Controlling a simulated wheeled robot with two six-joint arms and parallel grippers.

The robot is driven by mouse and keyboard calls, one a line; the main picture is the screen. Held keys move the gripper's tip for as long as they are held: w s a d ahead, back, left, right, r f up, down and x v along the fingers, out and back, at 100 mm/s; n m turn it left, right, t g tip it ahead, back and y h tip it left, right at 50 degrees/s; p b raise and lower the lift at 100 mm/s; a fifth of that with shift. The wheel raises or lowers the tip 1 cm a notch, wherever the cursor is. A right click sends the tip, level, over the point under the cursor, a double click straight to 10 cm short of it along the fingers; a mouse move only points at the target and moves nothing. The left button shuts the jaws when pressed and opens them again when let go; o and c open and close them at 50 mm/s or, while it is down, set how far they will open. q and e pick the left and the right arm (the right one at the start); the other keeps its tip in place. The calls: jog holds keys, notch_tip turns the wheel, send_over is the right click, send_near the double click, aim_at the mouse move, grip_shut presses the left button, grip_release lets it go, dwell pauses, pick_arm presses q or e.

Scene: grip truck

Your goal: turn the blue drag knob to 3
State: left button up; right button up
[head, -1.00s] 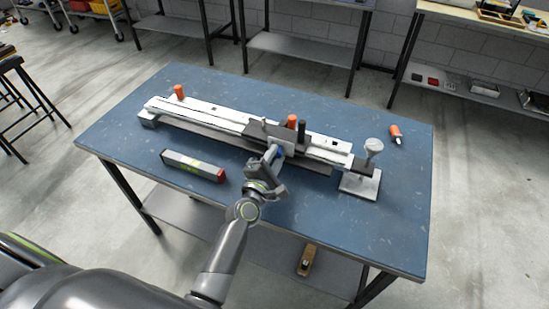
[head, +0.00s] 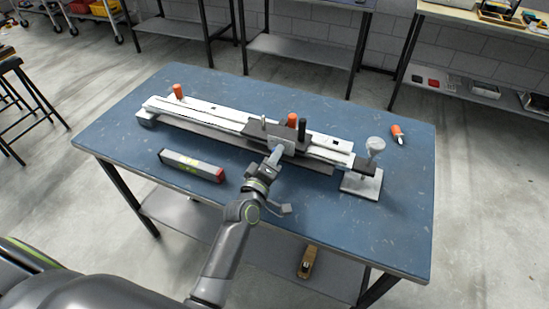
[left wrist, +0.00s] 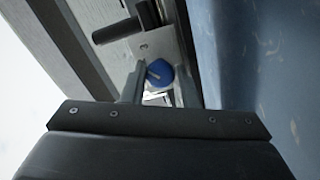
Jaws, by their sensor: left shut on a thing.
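The blue drag knob (left wrist: 161,72) shows in the left wrist view, on the side of a grey metal plate (left wrist: 152,45). A small pale mark lies on its face; I can read no numbers around it. My left gripper (left wrist: 158,84) has a finger on each side of the knob and is shut on it. In the head view, the left gripper (head: 275,154) reaches the near side of the dark carriage (head: 258,128) on the long white rail device (head: 205,116); the knob is hidden there. My right gripper is not in view.
The device stands on a blue table (head: 120,140). A grey bar with a red end (head: 192,165) lies left of my arm. An orange-handled item (head: 397,133) lies at the right.

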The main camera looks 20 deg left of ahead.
pick_arm(q)
jog(key=shift+r+m, duration=0.2)
jog(key=shift+m, duration=0.4)
jog(key=shift+w, duration=0.1)
jog(key=o, duration=0.7)
jog(key=shift+w+d+f, duration=0.1)
jog(key=shift+f, duration=0.1)
